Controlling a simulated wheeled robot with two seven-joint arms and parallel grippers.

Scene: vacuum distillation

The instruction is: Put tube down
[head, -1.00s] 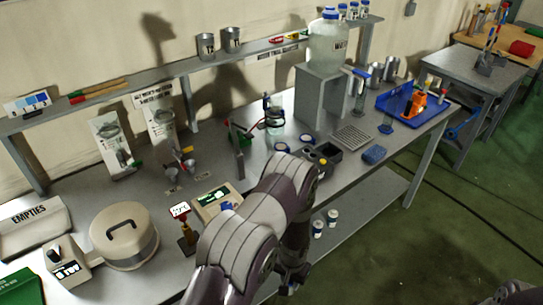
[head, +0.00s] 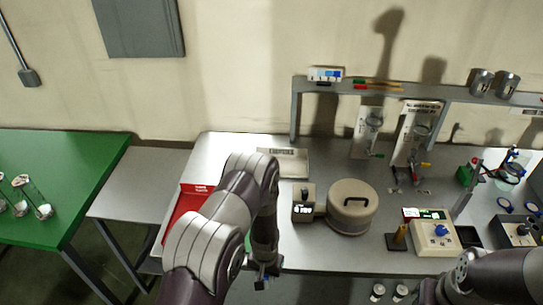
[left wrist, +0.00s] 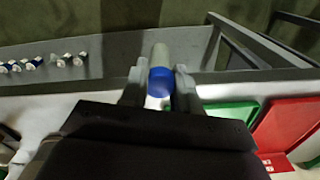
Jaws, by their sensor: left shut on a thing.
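In the left wrist view, my left gripper (left wrist: 160,88) is shut on a tube (left wrist: 160,58). The tube has a pale, cloudy end pointing away from me and a blue band between the fingers. In the head view, my left gripper (head: 262,280) hangs at the front edge of the bench, below my arm. The tube is too small there to make out clearly. My right arm comes in at the lower right of the head view, and its gripper is out of view.
A red tray (head: 178,215) lies left of my left arm; a green tray (left wrist: 232,112) lies beside it. A round lidded machine (head: 352,225) and a control box (head: 432,238) stand on the bench. A green table (head: 85,160) with glassware is at the left.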

